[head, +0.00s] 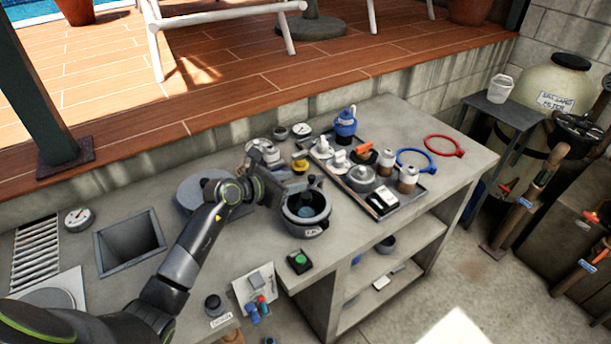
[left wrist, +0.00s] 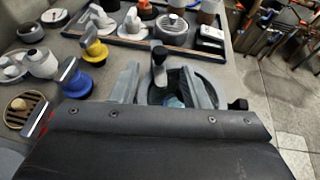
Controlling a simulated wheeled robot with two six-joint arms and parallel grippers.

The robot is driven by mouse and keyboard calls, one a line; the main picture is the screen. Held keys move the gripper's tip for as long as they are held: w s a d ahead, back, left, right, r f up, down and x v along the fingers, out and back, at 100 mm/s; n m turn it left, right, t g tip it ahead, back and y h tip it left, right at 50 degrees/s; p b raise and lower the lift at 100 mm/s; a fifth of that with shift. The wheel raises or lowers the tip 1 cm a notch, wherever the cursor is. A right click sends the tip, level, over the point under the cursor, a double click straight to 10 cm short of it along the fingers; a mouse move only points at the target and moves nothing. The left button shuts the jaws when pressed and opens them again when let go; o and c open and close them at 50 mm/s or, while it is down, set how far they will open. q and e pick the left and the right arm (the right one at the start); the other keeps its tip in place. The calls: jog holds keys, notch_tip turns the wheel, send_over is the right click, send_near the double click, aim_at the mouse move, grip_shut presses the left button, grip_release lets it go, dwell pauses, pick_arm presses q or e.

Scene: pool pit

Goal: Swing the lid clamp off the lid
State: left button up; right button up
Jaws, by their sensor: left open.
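The round dark pot (head: 305,222) stands near the front edge of the counter, with a label on its front. Its top shows a dark ring around a bluish, see-through-looking middle (head: 307,211); I cannot tell whether this is a clear lid or an open mouth. An upright black handle (left wrist: 159,66), probably the lid clamp, rises at the pot's far rim in the left wrist view. My left gripper (head: 292,187) is at the pot's upper left. In the left wrist view its open fingers (left wrist: 162,88) stand either side of the handle, apparently not touching it. My right gripper is not in view.
A dark tray (head: 392,212) with bottles, white fittings and a clear-lidded pot is right of the pot. A yellow-topped fitting (head: 300,165) stands behind. A green button box (head: 299,262) is in front. Blue (head: 416,168) and red (head: 444,153) rings lie at right. A square opening (head: 130,243) is at left.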

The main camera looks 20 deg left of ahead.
aim_at(309, 178)
pick_arm(q)
jog(key=shift+x, duration=2.85)
grip_shut()
